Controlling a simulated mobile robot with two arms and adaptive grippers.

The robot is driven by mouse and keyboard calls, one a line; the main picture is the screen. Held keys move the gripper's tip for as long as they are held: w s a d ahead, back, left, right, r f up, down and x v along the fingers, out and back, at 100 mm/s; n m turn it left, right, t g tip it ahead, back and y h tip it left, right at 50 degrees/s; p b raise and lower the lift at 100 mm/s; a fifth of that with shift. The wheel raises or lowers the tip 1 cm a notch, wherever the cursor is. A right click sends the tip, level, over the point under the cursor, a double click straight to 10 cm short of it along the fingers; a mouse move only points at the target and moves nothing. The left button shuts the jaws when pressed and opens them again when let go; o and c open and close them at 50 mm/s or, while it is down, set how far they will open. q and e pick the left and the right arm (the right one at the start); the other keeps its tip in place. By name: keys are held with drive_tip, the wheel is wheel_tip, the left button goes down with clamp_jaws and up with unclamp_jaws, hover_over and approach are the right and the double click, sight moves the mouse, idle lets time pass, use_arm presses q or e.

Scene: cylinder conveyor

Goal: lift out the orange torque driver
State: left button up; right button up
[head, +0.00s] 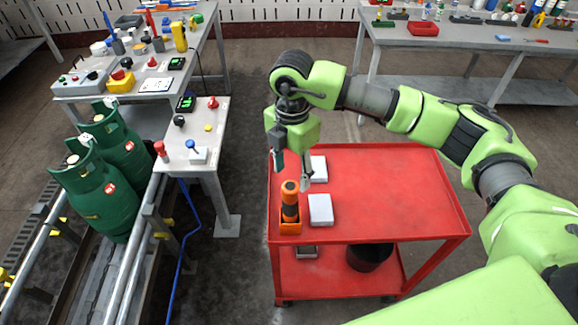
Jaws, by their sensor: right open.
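The orange torque driver (290,203) has an orange top and a dark grip band. It stands upright in a small orange holder (290,228) at the left edge of the red cart (395,190). My right gripper (292,180) is open and points down just above the driver. Its fingers are on either side of the driver's top; whether they touch it I cannot tell. The driver's lower end is hidden inside the holder. My left gripper is not in view.
Two white boxes (320,210) lie on the cart close to the right of the holder. The cart's right half is clear. A grey control stand (200,130) and green gas cylinders (115,140) on a conveyor stand to the left. Workbenches with tools are behind.

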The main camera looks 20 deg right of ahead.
sight(291, 204)
wheel_tip(291, 204, down, 12)
drive_tip(key=p, duration=0.3)
drive_tip(key=shift+s+a+f, duration=0.1)
drive_tip(key=shift+f+p, duration=0.3)
drive_tip(key=shift+f, duration=0.4)
clamp_jaws()
drive_tip(key=c, duration=0.8)
unclamp_jaws()
drive_tip(key=shift+r, duration=0.1)
drive_tip(key=c, duration=0.5)
